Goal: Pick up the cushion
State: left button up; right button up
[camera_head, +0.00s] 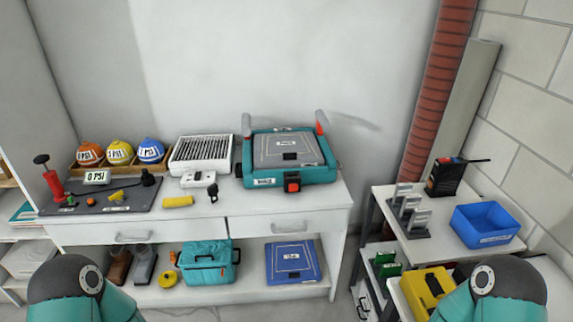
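No thing is plainly marked as the cushion. A flat grey square pad with a label (288,148) sits in a teal frame (262,181) with two upright grey and red handles, on the white bench top (225,206). A flat blue square piece with a white line border and label (291,262) lies on the lower shelf, below the right drawer. I cannot tell which of the two is the cushion. Both of my grippers are outside the view; only parts of my arms show at the bottom left and right corners.
Left on the bench are three coloured balls (119,153), a dark mat (96,197) with a red pump (53,183), and a white slatted box (201,154). A teal bag (207,264) is below. A blue bin (485,225) and yellow case (426,288) stand right.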

aim_at(300, 149)
jog(key=u, duration=0.25)
jog(key=k, duration=0.25)
jog(key=u, duration=0.3)
jog(key=i, duration=0.15)
jog(key=u, duration=1.45)
jog(key=i, duration=1.35)
jog(key=u, duration=0.7)
jog(key=i, duration=0.35)
jog(key=z, duration=3.1)
jog(key=i, duration=0.2)
jog(key=z, duration=1.2)
